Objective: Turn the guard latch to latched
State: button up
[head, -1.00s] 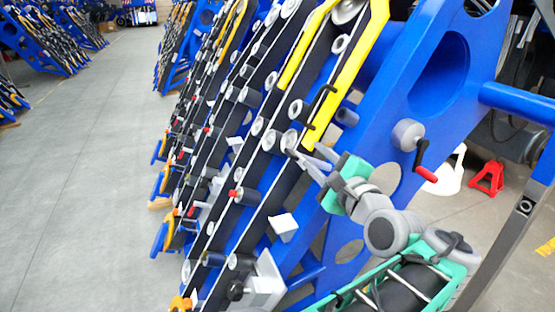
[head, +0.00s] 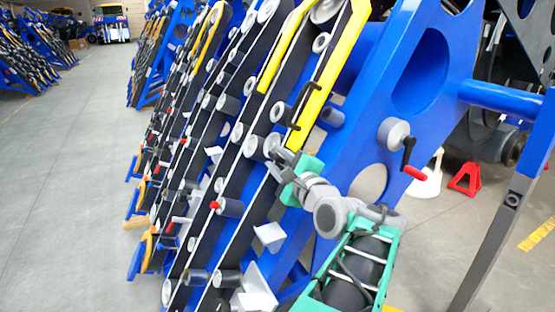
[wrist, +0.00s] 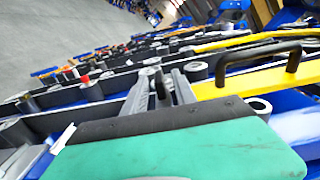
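A yellow guard bar (head: 325,85) with a black handle (head: 305,104) runs along the near slanted row. Both show in the wrist view, the bar (wrist: 240,83) and the handle (wrist: 262,58), right of my fingers. A small black upright piece, seemingly the guard latch (wrist: 161,86), stands between my fingertips near the lower end of the bar. My gripper (head: 274,162) reaches there from the lower right. In the wrist view my gripper (wrist: 162,82) has its fingers apart on either side of the black piece; contact is unclear. In the head view the latch is not clearly visible.
A red stand (head: 466,178) is on the floor at right. The grey floor at left is clear.

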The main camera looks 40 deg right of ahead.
grip_shut()
dwell(0.3)
dwell(0.3)
